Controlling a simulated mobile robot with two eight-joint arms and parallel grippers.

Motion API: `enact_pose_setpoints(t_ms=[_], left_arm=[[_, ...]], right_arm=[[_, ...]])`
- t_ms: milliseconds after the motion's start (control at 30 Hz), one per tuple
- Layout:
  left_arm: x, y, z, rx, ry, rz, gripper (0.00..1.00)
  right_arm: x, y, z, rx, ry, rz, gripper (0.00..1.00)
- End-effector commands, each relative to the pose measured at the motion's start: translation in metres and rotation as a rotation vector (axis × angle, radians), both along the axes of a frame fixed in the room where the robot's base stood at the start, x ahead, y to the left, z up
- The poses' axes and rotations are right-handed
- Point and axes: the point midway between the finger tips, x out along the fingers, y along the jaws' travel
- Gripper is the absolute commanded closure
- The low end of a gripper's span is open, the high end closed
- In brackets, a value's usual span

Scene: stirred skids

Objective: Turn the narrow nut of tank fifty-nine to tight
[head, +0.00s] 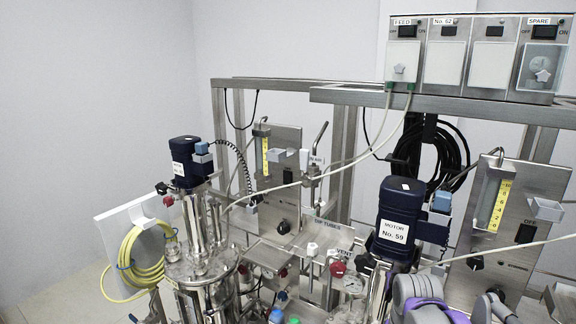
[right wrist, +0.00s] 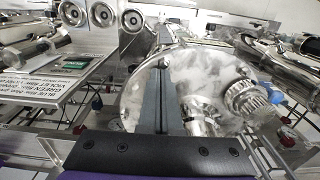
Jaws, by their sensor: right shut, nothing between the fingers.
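The blue motor labelled No. 59 (head: 398,212) stands upright at the right in the head view. The tank below it is mostly hidden by my right arm (head: 430,302) and the picture's lower edge. In the right wrist view, a round shiny metal lid (right wrist: 135,95) lies beyond my right gripper (right wrist: 166,62), whose fingers are shut and empty. A ribbed metal nut (right wrist: 245,97) stands on the lid's right side, apart from the fingers. A shorter metal fitting (right wrist: 200,117) is closer to them. I cannot tell which is the narrow nut. My left gripper is not in view.
A second blue motor (head: 188,162) stands on a tank at the left, near a coiled yellow hose (head: 143,262). Switch boxes (head: 472,58) sit on the upper rail. A gauge (head: 354,284) and cables crowd the middle. A labelled plate (right wrist: 60,85) is left of the lid.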

Motion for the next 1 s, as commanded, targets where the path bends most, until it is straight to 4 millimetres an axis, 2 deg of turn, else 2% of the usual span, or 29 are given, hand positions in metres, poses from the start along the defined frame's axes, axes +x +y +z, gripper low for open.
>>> enact_pose_setpoints(t_ms=[1000], left_arm=[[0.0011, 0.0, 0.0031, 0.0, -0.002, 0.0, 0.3]], right_arm=[[0.0093, 0.0018, 0.0007, -0.002, -0.005, -0.001, 1.0]])
